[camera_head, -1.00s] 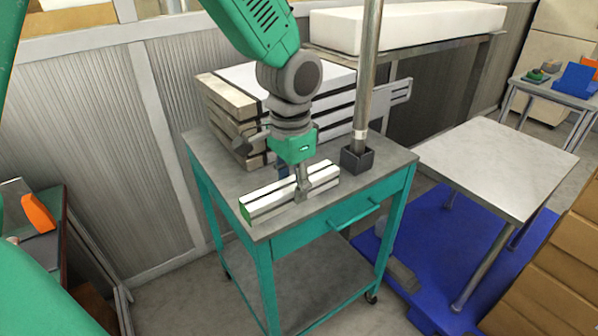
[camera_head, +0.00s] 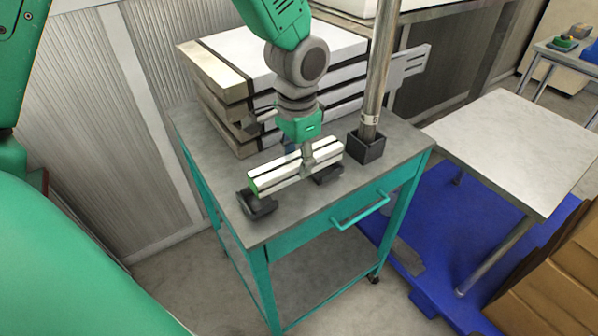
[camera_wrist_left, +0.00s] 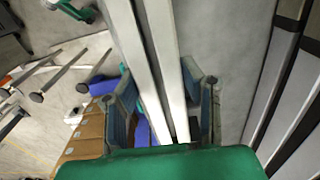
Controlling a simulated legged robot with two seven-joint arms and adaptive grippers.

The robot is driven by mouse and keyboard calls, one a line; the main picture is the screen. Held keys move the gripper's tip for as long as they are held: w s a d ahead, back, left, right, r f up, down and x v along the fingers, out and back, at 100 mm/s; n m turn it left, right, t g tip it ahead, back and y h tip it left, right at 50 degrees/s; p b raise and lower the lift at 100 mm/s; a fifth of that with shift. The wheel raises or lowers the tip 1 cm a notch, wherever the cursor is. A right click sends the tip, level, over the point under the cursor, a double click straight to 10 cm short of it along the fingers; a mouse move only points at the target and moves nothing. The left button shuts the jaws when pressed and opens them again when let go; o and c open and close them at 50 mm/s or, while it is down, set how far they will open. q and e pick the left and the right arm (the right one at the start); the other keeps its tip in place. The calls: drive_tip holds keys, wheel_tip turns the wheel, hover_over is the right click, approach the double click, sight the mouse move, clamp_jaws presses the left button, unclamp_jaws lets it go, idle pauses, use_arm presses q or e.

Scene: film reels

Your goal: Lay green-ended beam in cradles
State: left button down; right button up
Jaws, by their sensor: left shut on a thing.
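The white beam (camera_head: 290,171) with dark slots has a green near-left end (camera_head: 254,189). My left gripper (camera_head: 307,160) is shut around its middle from above. In the left wrist view the beam (camera_wrist_left: 172,60) runs lengthwise between the two fingers (camera_wrist_left: 165,105). Two dark cradles sit on the cart top: one (camera_head: 257,205) below the green end, one (camera_head: 327,175) below the other half. The beam appears lifted a little above them, roughly lined up; the exact gap cannot be told. My right gripper is out of view.
The grey-topped teal cart (camera_head: 300,208) bears a stack of slabs (camera_head: 222,79) behind the beam. A metal post in a black socket (camera_head: 366,148) stands close to the beam's right end. The front of the cart top is clear. A pale table (camera_head: 515,145) stands right.

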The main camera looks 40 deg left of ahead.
sight(295, 173)
use_arm(q)
drive_tip(key=a+f, duration=0.1)
drive_tip(key=f, duration=0.1)
drive_tip(key=a+f, duration=0.1)
drive_tip(key=shift+s+a+f, duration=0.15)
drive_tip(key=shift+a+f, duration=0.05)
drive_tip(key=shift+f, duration=0.15)
drive_tip(key=shift+d, duration=0.25)
drive_tip(key=shift+d+f, duration=0.1)
drive_tip(key=shift+d, duration=0.35)
drive_tip(key=c, duration=1)
unclamp_jaws()
drive_tip(key=shift+d, duration=0.1)
drive_tip(key=shift+c, duration=0.2)
drive_tip(key=shift+a, duration=0.5)
drive_tip(key=shift+a+r, duration=0.1)
drive_tip(key=shift+r, duration=0.4)
drive_tip(key=r, duration=0.7)
drive_tip(key=d+r+p, duration=0.1)
drive_tip(key=r, duration=0.2)
drive_tip(key=shift+r, duration=0.35)
drive_tip(key=shift+a+r, duration=0.3)
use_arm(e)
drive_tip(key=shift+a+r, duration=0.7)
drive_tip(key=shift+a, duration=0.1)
use_arm(q)
drive_tip(key=shift+d, duration=0.15)
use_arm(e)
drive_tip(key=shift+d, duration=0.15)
